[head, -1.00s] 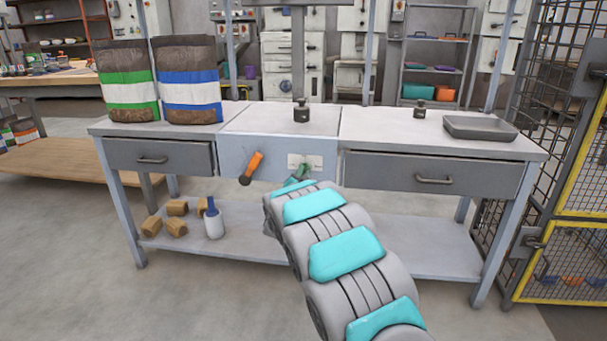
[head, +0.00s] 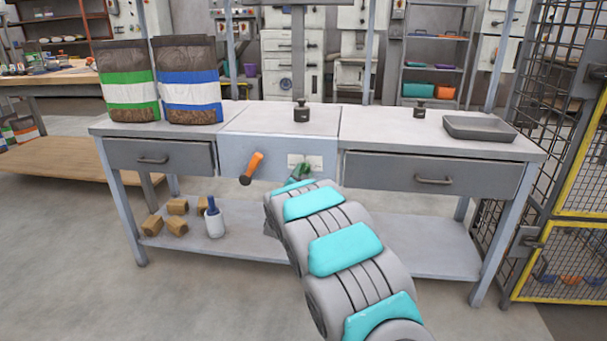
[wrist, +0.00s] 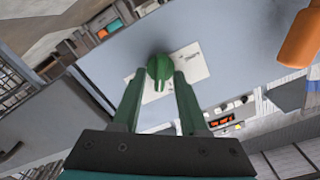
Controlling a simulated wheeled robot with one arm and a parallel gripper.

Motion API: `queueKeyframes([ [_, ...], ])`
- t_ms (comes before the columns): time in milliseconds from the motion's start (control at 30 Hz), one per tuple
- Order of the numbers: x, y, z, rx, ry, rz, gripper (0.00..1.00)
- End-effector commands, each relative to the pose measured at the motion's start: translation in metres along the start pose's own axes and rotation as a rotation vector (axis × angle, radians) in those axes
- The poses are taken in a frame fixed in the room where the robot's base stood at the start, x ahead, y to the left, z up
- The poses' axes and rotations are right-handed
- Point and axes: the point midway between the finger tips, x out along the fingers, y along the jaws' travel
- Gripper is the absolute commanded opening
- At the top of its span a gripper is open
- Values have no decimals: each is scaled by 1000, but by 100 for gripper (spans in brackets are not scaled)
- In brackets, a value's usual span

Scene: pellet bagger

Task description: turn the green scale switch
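The green scale switch (wrist: 159,68) sits on a pale label plate on the grey front panel. In the wrist view its rounded knob is just beyond my fingertips, and its narrow lever points back between them. In the head view the switch (head: 302,170) shows small above the end of my arm. My gripper (wrist: 161,79) has its two dark green fingers apart, one on each side of the lever, with a gap between. Whether either finger touches the switch cannot be told. In the head view my arm hides most of the gripper.
An orange-handled lever (head: 252,167) is left of the switch on the same panel (head: 232,152). Drawers (head: 160,157) flank the panel. Two bags (head: 190,80), weights (head: 301,112) and a grey tray (head: 480,128) stand on the bench top. A wire cage (head: 560,150) is at the right.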

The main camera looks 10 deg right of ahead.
Motion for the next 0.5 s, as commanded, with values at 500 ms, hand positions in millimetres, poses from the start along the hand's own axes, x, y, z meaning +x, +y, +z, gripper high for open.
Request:
queueKeyframes([
  [500, -21, 0, 2, -1, -1, -1, 46],
])
